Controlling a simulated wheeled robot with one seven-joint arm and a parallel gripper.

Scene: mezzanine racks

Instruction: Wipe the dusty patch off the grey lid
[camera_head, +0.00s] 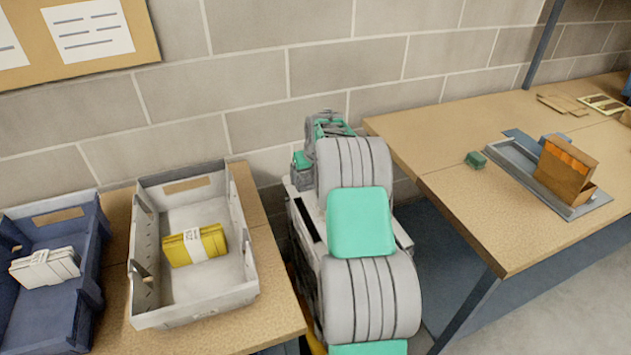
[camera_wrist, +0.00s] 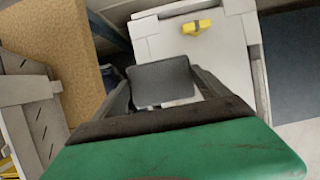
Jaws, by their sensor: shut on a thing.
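My gripper (camera_wrist: 163,92) is shut on a dark grey, flat-faced block (camera_wrist: 160,80), seen between its two fingers in the wrist view. What the block is made of cannot be told. In the head view my arm covers the middle, and I cannot make out the fingertips or the held block there. I cannot single out a grey lid with certainty, and no dusty patch can be made out in either view.
On the left table stand a grey bin (camera_head: 146,262) with a yellow packet (camera_head: 195,246) and a blue bin (camera_head: 40,325) with a white packet (camera_head: 45,269). The right table (camera_head: 480,205) holds a grey tray (camera_head: 520,168), a brown box (camera_head: 562,168) and a small green block (camera_head: 476,159).

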